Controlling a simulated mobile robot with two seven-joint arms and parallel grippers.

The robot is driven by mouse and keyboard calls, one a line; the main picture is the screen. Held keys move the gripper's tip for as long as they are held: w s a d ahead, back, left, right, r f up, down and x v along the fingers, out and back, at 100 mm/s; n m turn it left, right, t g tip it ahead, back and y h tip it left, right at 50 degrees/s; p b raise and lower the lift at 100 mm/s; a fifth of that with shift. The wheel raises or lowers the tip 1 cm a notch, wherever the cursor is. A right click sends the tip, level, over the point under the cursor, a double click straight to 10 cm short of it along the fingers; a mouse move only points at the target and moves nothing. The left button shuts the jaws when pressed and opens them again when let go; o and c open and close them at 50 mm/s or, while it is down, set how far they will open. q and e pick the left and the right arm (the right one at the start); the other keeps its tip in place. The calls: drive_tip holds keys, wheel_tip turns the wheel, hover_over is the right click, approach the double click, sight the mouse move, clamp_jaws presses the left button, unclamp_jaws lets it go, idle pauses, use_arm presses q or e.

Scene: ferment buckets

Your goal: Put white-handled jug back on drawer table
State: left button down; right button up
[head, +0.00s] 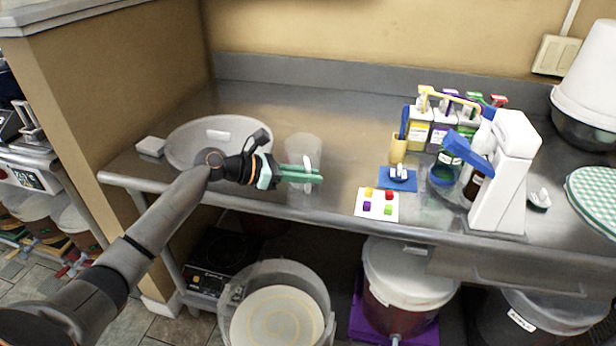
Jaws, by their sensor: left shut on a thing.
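A clear jug with a white handle (308,166) is on or just above the left part of the steel table (350,115). I cannot tell whether its base touches the surface. My left gripper (308,174) reaches in from the left with its green fingers shut on the white handle. The jug's body is see-through and faint, and the fingers cover its lower part. The table has a drawer front (500,272) below its right side. My right gripper is not in view.
A translucent round basin (185,135) stands left of the jug, partly behind my arm. A white card with coloured squares (377,205), a blue pad (398,179), a bottle caddy (450,97) and a white device (508,165) stand to the right. Buckets (408,275) sit below.

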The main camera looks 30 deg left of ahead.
use_arm(q)
drive_tip(key=shift+f, duration=0.1)
drive_tip(key=c, duration=0.9)
unclamp_jaws()
